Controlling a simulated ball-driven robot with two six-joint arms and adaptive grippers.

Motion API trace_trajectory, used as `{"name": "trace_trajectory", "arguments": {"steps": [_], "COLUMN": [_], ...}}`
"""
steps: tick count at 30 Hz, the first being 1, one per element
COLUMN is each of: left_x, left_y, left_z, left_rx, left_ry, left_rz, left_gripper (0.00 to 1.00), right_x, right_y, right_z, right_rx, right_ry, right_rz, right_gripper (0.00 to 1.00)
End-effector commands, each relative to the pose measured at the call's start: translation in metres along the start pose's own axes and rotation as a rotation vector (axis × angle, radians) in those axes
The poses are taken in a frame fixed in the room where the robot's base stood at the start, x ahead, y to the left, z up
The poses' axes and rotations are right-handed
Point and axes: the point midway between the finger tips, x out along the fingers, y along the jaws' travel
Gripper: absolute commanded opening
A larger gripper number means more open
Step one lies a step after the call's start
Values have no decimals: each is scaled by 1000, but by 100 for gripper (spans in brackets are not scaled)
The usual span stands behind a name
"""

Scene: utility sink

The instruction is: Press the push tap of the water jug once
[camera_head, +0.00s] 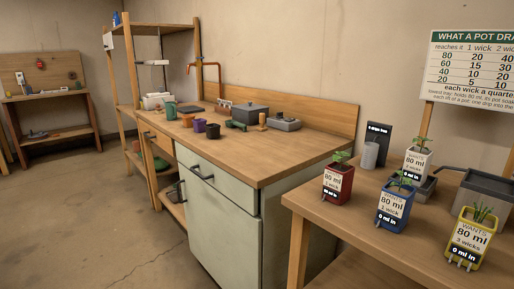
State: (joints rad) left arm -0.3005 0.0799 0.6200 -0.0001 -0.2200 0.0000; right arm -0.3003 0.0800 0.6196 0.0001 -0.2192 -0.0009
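I cannot make out a water jug with a push tap for certain in this view. A grey metallic cylinder (370,154) stands at the back of the right-hand wooden table (332,222), partly in front of a small dark sign (378,136). A grey box-like container (484,192) with a dark bar reaching left from its top stands at the right edge, partly cut off. Neither of my grippers is in view.
Labelled plant pots, red (337,184), blue (393,208), white (417,160) and yellow (469,238), stand on the right table. A green cabinet with a wooden worktop (290,147) holds small pots and a dark box (250,112). The concrete floor (80,220) at left is clear.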

Motion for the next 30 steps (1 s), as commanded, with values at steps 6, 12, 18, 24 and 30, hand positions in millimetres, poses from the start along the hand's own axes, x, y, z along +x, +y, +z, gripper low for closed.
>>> {"name": "trace_trajectory", "arguments": {"steps": [6, 12, 18, 24, 30], "left_x": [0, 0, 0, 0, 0], "left_y": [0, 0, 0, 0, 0], "left_z": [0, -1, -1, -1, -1], "left_rx": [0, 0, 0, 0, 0], "left_ry": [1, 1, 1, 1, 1], "left_rz": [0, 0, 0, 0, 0], "left_gripper": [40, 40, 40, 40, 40], "right_x": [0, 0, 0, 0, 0], "right_y": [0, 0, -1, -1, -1], "right_z": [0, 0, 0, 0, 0], "right_rx": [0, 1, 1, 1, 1], "right_ry": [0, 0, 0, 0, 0], "right_rz": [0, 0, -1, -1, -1], "right_gripper": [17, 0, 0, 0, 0]}}
